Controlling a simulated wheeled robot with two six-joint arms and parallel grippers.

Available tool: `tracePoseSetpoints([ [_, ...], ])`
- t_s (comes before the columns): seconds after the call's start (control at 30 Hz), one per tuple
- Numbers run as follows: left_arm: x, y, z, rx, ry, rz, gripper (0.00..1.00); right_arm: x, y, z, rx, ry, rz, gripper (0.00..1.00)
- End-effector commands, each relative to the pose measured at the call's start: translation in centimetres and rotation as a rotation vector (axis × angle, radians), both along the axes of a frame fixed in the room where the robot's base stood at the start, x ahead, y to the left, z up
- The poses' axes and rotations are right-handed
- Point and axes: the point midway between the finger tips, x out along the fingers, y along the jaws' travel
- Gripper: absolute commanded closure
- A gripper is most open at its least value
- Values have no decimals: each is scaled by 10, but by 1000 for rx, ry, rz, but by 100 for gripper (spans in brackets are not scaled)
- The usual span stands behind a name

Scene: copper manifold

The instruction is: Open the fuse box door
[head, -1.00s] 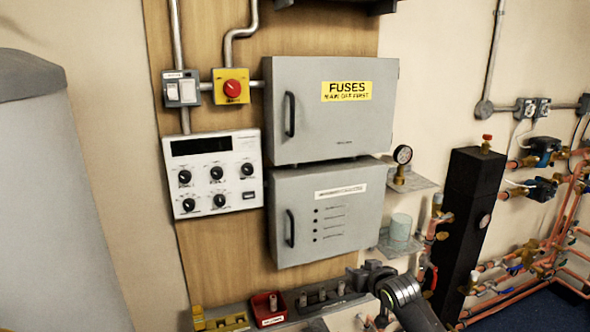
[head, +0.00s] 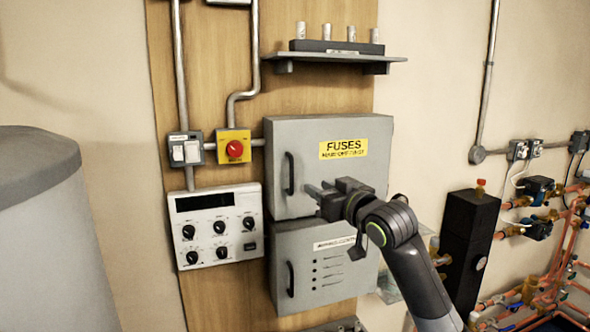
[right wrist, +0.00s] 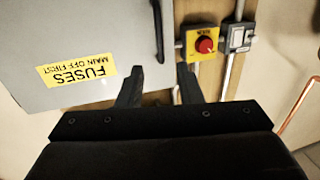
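The fuse box is a grey metal box with a shut door (head: 315,140). The door has a yellow FUSES label (head: 356,149) and a black vertical handle (head: 289,174) near its left edge. My right gripper (head: 318,190) is in front of the door's lower part, to the right of the handle. It is open and empty. In the right wrist view, upside down, the two fingers (right wrist: 159,84) stand apart, and the handle (right wrist: 158,30) shows beyond them, between their lines. I see no contact with it. My left gripper is not in view.
A second grey box (head: 325,270) with its own handle hangs below. A yellow switch with a red knob (head: 234,147) and a white dial panel (head: 217,225) are on the left. A shelf (head: 335,58) juts out above the fuse box.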

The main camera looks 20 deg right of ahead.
Motion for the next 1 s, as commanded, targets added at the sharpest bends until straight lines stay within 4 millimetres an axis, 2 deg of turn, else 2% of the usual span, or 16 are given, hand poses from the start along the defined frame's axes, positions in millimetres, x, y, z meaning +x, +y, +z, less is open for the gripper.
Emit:
tracePoseSetpoints([
  [0.03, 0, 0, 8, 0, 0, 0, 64, 10, 2, 4, 5, 3, 1, 67],
  [0.2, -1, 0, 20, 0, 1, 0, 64, 37, 9, 4, 3, 3, 1, 67],
  [0.6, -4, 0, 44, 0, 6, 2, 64, 92, 21, 2, 1, 2, 0, 67],
  [0.8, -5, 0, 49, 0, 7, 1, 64, 106, 25, 1, 0, 1, 0, 67],
  [1.0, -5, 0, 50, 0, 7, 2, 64, 110, 26, 0, 0, 0, 0, 67],
])
